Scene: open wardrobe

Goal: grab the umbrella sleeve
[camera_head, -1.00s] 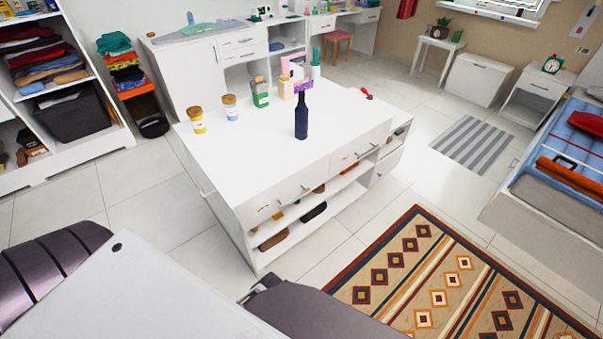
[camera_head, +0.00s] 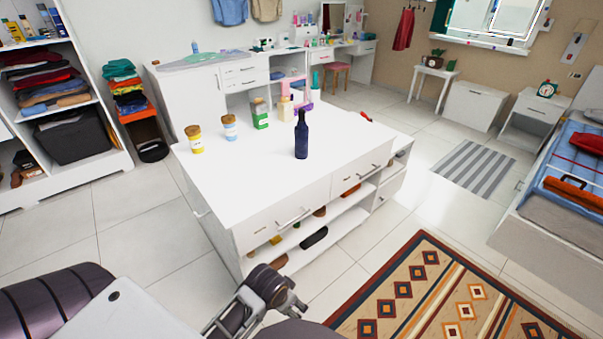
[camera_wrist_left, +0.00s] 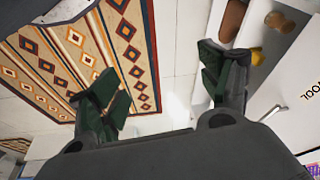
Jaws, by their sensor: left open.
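No thing in view is clearly an umbrella sleeve. A dark blue, bottle-shaped item (camera_head: 301,138) stands upright near the front of the white island's top (camera_head: 235,170). An orange-red long item with a black part (camera_head: 573,192) lies on the bed at the right; I cannot tell whether it is the sleeve. My left gripper (camera_head: 285,285) is low in front of the island, below its top and apart from both items. In the left wrist view its fingers (camera_wrist_left: 160,72) are spread with nothing between them. My right gripper is not in view.
The island's open shelf (camera_head: 330,222) holds several shoes. Jars and bottles, including a green one (camera_head: 260,114), stand behind the blue item. A patterned rug (camera_head: 440,300) lies at the right front. Clear tiled floor lies left of the island.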

